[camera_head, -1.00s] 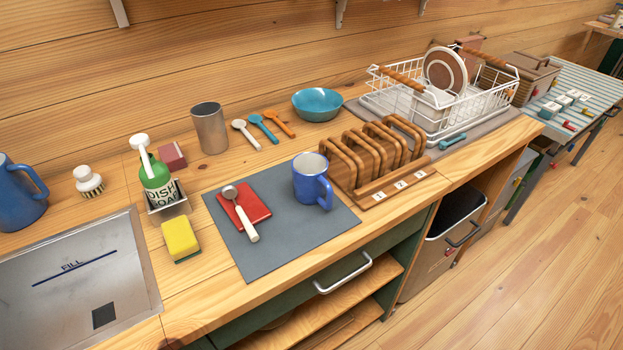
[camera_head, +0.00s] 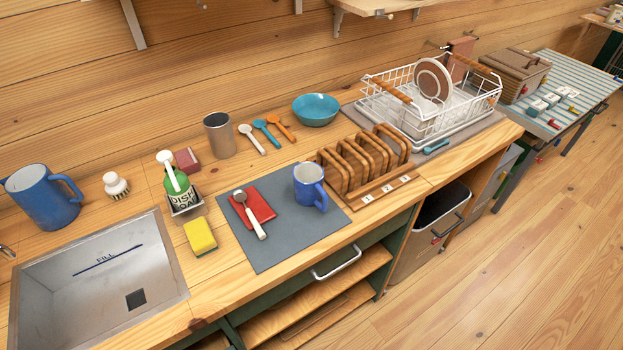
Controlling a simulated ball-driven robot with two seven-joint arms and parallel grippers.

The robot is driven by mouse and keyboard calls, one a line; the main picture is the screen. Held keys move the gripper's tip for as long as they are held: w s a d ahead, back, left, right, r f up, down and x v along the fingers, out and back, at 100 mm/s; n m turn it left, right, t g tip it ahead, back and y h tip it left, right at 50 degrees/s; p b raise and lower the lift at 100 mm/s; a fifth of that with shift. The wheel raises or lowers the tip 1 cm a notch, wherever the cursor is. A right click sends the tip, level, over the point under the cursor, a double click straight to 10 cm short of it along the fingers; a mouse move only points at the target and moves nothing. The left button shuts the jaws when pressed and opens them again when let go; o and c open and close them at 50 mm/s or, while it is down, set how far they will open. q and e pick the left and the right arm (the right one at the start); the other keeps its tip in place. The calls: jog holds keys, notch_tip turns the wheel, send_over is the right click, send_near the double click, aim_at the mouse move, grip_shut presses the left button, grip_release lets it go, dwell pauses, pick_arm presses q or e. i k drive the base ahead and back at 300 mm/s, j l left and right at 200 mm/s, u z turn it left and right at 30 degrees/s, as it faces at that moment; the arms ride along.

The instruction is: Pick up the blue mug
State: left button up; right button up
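A blue mug (camera_head: 309,187) stands upright on the dark grey mat (camera_head: 281,250), near the mat's right side. Its rim is pale inside and its handle points toward the front right. A larger blue jug-like vessel with a handle (camera_head: 42,198) stands at the far left, behind the sink. Neither of my grippers shows in the head view.
A wooden slotted rack (camera_head: 361,165) stands right beside the mug. A red item (camera_head: 258,207) with a white-handled scoop (camera_head: 250,218) lies to its left on the mat. A yellow sponge (camera_head: 200,237), soap bottle (camera_head: 177,182) and sink (camera_head: 90,290) are further left. A teal bowl (camera_head: 315,109) is behind.

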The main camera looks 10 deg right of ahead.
aim_at(309, 177)
jog(key=k+j+z, duration=0.1)
jog(key=z, duration=0.3)
jog(key=k+z, duration=0.45)
jog(key=z, duration=0.3)
jog(key=k+z, duration=0.2)
jog(key=z, duration=0.15)
